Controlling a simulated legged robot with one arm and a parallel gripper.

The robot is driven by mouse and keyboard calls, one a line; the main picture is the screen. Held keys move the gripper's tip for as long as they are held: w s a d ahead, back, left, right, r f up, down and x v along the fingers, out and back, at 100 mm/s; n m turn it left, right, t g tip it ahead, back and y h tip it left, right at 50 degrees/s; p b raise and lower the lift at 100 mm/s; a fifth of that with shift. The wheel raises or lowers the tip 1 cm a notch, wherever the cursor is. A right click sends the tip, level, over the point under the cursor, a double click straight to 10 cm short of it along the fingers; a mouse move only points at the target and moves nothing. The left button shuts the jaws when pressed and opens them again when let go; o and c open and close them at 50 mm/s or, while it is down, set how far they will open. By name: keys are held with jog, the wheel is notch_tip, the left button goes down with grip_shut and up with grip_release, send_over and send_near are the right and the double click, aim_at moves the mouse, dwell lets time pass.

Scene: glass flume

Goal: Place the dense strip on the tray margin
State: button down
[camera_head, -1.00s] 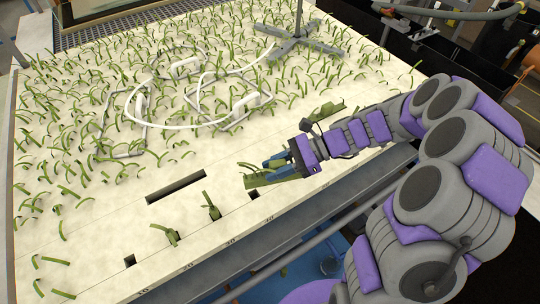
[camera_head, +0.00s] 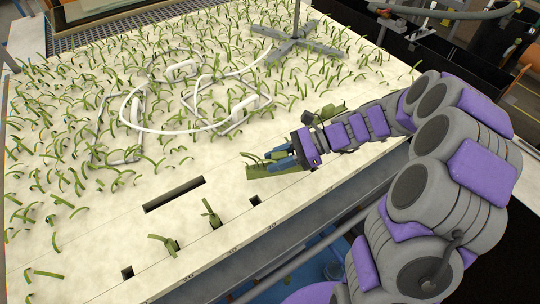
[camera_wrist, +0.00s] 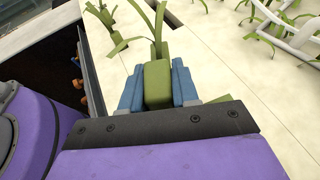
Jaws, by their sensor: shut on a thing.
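My gripper (camera_head: 282,159) is shut on a green strip (camera_head: 262,169) with leafy shoots, low over the pale tray bed, behind the row of small holes. In the wrist view the strip (camera_wrist: 157,85) shows as a green block between the blue fingers, its leaves pointing away from me. Whether it touches the bed I cannot tell. The pale tray margin (camera_head: 235,212) runs along the front edge, with small square holes and number marks. Two of these holes hold green shoots (camera_head: 212,215); the one nearest the gripper (camera_head: 255,200) is empty.
A long dark slot (camera_head: 174,194) lies left of the gripper. Thin green plants cover the bed behind. White looped tubing (camera_head: 190,129) and a grey cross-shaped stand (camera_head: 297,39) lie on it. Another green piece (camera_head: 330,111) lies just behind my arm.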

jog(key=w, duration=0.1)
jog(key=w+a, duration=0.1)
jog(key=w, duration=0.1)
jog(key=w+a, duration=0.1)
jog(key=shift+w+f+b, duration=0.2)
jog(key=shift+w+b, duration=0.1)
jog(key=shift+w+f, duration=0.2)
notch_tip(320, 180, down, 3)
jog(key=shift+f+b, duration=0.15)
jog(key=shift+b, duration=0.65)
jog(key=c, duration=0.8)
grip_release()
jog(key=shift+c, duration=0.2)
jog(key=p+v, duration=0.3)
jog(key=v, duration=0.9)
